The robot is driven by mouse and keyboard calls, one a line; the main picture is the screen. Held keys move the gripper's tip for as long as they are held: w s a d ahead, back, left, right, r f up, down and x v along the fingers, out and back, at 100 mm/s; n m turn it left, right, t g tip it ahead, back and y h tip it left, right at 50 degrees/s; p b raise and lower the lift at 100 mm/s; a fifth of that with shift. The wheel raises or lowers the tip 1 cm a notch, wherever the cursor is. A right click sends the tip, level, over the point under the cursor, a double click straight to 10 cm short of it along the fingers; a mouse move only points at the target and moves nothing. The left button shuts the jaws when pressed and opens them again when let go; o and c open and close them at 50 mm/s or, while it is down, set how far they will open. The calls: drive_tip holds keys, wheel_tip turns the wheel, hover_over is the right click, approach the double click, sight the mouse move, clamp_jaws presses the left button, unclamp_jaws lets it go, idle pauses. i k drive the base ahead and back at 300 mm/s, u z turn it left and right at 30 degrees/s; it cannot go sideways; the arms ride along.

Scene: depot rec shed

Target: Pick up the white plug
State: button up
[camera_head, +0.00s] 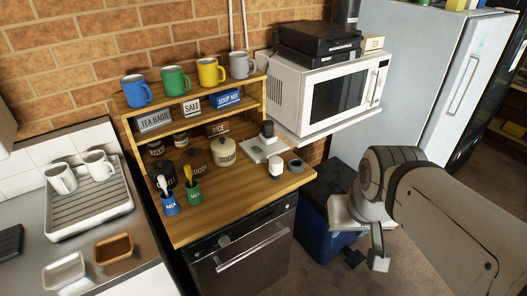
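A small white rounded object (276,165), which looks like the white plug, stands on the wooden counter (215,218) near its right end. It is too small to make out prongs. Just behind it is a pale flat plate (263,151) with a dark-topped piece on it. A dark round item (296,165) sits to its right. My gripper (366,260) hangs in front of the fridge, to the right of the counter and well apart from the white object. Its two fingertips are apart, with nothing seen between them.
A blue bin (332,236) stands on the floor between the counter and my gripper. A shelf with several mugs and signs rises behind the counter. Blue (169,203) and green (194,192) cups stand left. A microwave (325,92) sits above right.

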sight(276, 164)
drive_tip(key=z, duration=0.05)
drive_tip(key=i, duration=1)
drive_tip(key=u, duration=0.1)
